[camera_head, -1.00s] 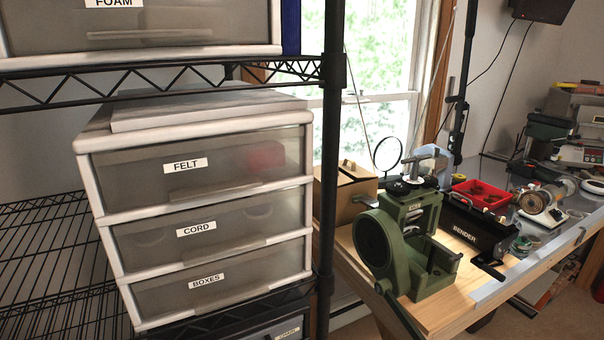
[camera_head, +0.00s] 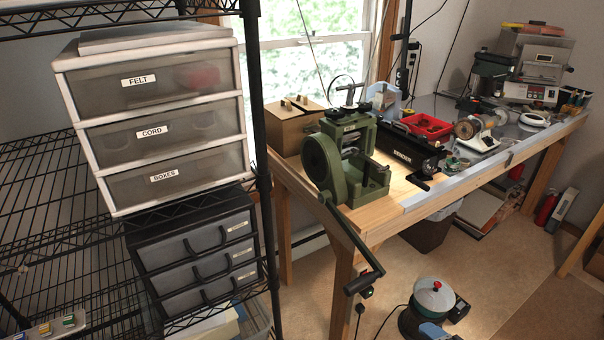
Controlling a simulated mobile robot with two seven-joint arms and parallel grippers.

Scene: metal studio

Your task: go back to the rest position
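Neither of my grippers nor my arms show in the head view. The task names no object. What they hold, if anything, cannot be seen.
A black wire shelf (camera_head: 258,130) with a drawer unit (camera_head: 165,130) and a smaller black drawer box (camera_head: 200,255) stands at left. A wooden workbench (camera_head: 385,218) carries a green rolling mill (camera_head: 342,155). Floor at right is partly clear.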

